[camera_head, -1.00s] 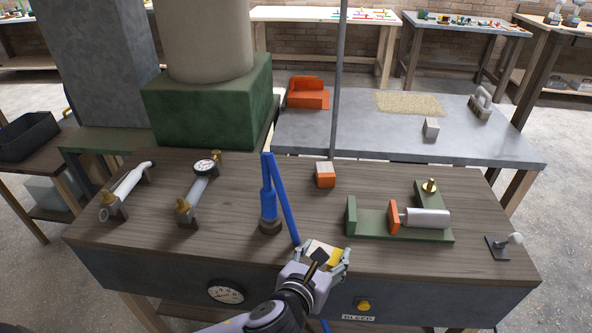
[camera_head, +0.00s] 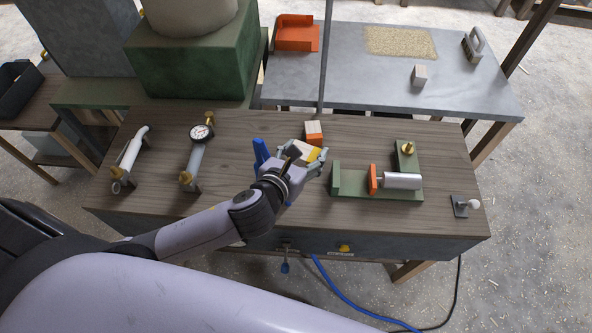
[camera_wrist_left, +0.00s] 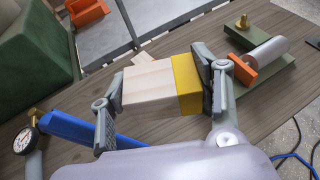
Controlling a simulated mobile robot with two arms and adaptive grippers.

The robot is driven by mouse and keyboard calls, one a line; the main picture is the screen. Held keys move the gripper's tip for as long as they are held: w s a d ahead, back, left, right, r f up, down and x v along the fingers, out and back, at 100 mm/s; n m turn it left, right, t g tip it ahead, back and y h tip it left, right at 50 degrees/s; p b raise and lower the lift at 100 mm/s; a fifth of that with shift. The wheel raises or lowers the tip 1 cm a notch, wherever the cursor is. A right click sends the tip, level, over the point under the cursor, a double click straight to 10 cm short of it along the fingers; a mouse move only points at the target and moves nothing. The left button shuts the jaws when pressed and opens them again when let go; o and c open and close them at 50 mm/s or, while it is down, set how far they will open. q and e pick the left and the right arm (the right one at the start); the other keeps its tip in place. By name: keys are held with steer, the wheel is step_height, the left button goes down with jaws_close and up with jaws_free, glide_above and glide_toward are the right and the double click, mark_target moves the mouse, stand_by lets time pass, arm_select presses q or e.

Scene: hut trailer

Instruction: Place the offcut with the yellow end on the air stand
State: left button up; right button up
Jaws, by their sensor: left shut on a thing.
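The offcut with the yellow end (camera_head: 314,153) is a pale wood block. My left gripper (camera_head: 307,152) is shut on it, above the middle of a dark wood-topped bench (camera_head: 240,195) carrying air fittings. In the left wrist view the fingers of the left gripper (camera_wrist_left: 162,95) press on both ends of the offcut (camera_wrist_left: 148,88), one against the yellow end. Whether its underside touches the bench is hidden. An offcut with an orange end (camera_head: 313,133) sits just behind it. My right gripper is not in view.
A blue fitting (camera_head: 261,154) is close on the left of my gripper. A green fixture with a metal cylinder (camera_head: 402,181) stands to the right. A gauge (camera_head: 201,132) is farther left. A grey table (camera_head: 350,75) behind holds an orange tray (camera_head: 297,38) and a plain block (camera_head: 419,75).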

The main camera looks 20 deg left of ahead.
arm_select(q)
steer(key=b, duration=0.2)
glide_above(302, 197)
step_height(302, 197, down, 13)
steer(key=shift+d+f+b, duration=0.1)
steer(key=shift+f+b, duration=0.3)
steer(key=shift+f, duration=1.75)
steer(key=shift+f, duration=0.2)
steer(key=o, duration=1.2)
steer(key=shift+c, duration=0.2)
